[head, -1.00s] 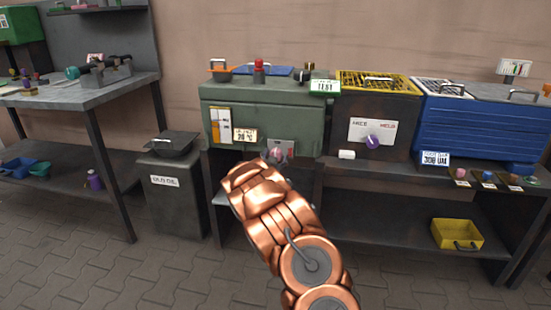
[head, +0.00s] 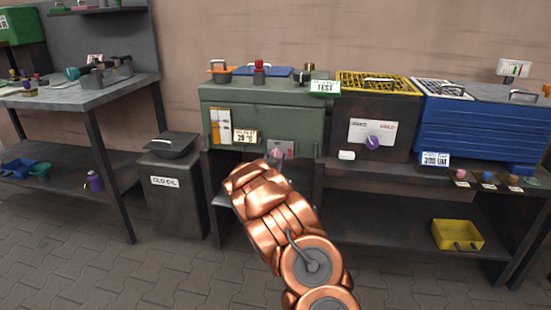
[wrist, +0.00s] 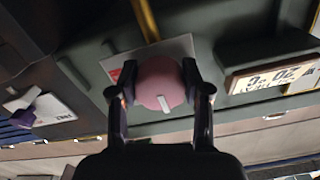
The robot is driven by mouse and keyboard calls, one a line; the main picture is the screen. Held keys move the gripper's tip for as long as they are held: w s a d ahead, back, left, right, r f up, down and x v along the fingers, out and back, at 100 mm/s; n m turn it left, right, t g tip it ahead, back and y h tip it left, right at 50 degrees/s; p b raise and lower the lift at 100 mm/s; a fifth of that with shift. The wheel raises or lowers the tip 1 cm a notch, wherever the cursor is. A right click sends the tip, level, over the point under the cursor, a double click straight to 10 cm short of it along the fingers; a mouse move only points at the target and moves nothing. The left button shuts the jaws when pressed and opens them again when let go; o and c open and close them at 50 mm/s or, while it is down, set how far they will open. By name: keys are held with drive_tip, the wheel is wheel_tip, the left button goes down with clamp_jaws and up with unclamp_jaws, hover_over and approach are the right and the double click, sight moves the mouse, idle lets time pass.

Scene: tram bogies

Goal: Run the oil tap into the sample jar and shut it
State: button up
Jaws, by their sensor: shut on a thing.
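A round pink knob (wrist: 160,84) with a white mark sits on a light plate on the front of a green tank (head: 262,115). My gripper (wrist: 160,85) is shut on this knob, one finger on each side. In the head view the knob (head: 277,154) shows just above my copper-coloured arm, which hides the fingers and the space below. I cannot tell from its markings whether this knob is the oil tap. I cannot make out a sample jar or any flowing oil.
A grey bin labelled OLD OIL (head: 178,200) stands left of the tank. A dark cabinet with a purple knob (head: 372,143) and a blue unit (head: 480,130) stand to the right. A yellow tray (head: 457,235) is on the lower shelf. The paved floor at the lower left is clear.

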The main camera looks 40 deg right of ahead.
drive_tip(key=shift+m, duration=0.6)
drive_tip(key=shift+m+b, duration=0.55)
drive_tip(key=shift+m, duration=0.85)
drive_tip(key=shift+r, duration=0.1)
drive_tip(key=o, duration=1.2)
drive_tip(key=shift+c, duration=0.2)
drive_tip(key=shift+a, duration=0.1)
drive_tip(key=v, duration=1.2)
